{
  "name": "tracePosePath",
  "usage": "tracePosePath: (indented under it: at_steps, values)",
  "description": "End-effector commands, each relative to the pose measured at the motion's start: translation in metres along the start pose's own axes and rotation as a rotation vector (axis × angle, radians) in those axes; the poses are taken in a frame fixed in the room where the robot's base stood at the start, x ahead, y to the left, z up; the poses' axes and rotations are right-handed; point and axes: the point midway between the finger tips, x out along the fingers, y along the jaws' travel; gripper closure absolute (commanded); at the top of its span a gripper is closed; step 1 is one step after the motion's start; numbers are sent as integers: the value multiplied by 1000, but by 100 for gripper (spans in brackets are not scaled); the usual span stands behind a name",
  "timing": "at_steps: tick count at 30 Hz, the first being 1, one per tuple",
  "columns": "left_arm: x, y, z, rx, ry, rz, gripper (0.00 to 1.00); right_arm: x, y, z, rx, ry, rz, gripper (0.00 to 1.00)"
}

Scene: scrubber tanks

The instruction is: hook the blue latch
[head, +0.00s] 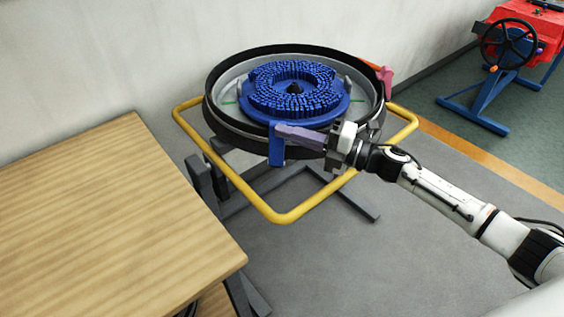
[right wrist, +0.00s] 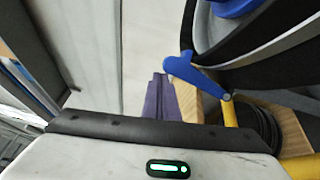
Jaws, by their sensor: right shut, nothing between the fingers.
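The blue latch (head: 276,146) is on the near side of the round black tank (head: 232,122), at its rim. In the head view it stands upright. In the right wrist view the latch (right wrist: 196,77) runs slantwise from a rounded end down to a pivot beside the yellow tube. My right gripper (head: 283,132) has purple fingers, shut and empty, with their tips at the latch's upper part. In the right wrist view the fingertips (right wrist: 160,78) lie just below the latch's rounded end. I cannot tell whether they touch it. My left gripper is out of view.
Inside the tank is a round blue brush (head: 262,98). A yellow tube frame (head: 240,190) surrounds the tank. A wooden table (head: 100,210) stands at left, and a red machine (head: 530,35) at back right.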

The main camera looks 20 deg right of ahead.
Motion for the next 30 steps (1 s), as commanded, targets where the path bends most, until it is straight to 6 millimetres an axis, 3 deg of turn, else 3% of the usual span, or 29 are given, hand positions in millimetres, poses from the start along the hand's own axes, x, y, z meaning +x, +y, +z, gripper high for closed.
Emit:
tracePosePath:
  at_steps: [20, 23, 29, 30]
  values:
    - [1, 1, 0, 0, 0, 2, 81, 0, 2, 5, -2, -6, 1, 100]
    - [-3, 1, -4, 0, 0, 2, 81, 1, 5, -1, -1, -2, 0, 100]
    - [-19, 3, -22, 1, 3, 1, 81, 8, 20, -34, 3, 21, 3, 100]
    - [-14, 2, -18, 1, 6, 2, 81, -3, 11, -33, 0, 17, -3, 100]
